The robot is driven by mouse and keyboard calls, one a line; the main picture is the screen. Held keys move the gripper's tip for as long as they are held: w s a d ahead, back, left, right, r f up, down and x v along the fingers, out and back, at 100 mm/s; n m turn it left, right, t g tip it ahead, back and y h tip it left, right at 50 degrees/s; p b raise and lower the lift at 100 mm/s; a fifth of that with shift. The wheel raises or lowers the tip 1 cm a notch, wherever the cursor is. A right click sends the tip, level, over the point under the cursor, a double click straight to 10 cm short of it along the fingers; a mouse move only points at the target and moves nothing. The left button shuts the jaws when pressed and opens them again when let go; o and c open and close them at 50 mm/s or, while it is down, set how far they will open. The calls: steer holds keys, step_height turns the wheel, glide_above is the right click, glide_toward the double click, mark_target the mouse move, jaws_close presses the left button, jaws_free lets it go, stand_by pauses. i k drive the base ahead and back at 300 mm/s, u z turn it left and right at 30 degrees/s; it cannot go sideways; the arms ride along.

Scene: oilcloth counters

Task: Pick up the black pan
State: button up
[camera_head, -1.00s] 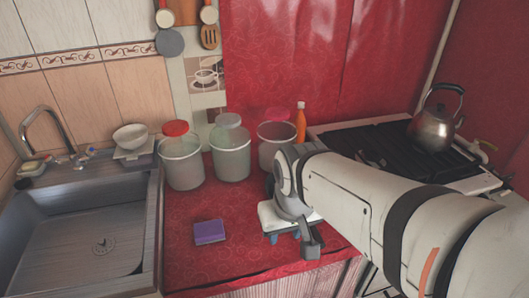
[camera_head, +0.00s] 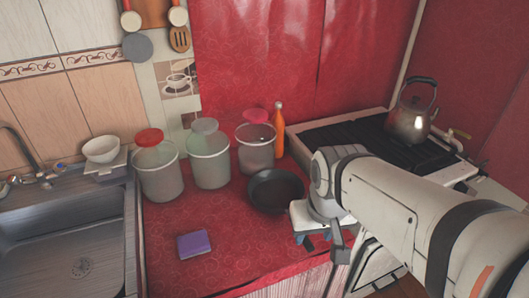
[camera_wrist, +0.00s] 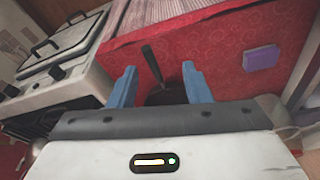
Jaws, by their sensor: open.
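The black pan (camera_head: 275,190) lies on the red counter, in front of the right-hand jar and just left of my gripper. In the wrist view its dark handle (camera_wrist: 152,64) shows between my two blue fingers, and the pan body is mostly hidden behind the gripper housing. My gripper (camera_wrist: 158,82) is open, with nothing held between the fingers. In the head view my gripper (camera_head: 318,242) is over the counter's right part, beside the pan, with its fingers partly hidden. I cannot tell the height between fingers and handle.
Several lidded jars (camera_head: 210,172) stand behind the pan, with an orange bottle (camera_head: 278,130) beside them. A purple sponge (camera_head: 194,245) lies at the front left. A stove with a kettle (camera_head: 410,118) is on the right, a sink (camera_head: 60,240) on the left. The counter's front middle is clear.

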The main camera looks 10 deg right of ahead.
mark_target(272, 191)
steer(key=z, duration=2.65)
steer(key=k, duration=1.45)
steer(key=u, duration=1.3)
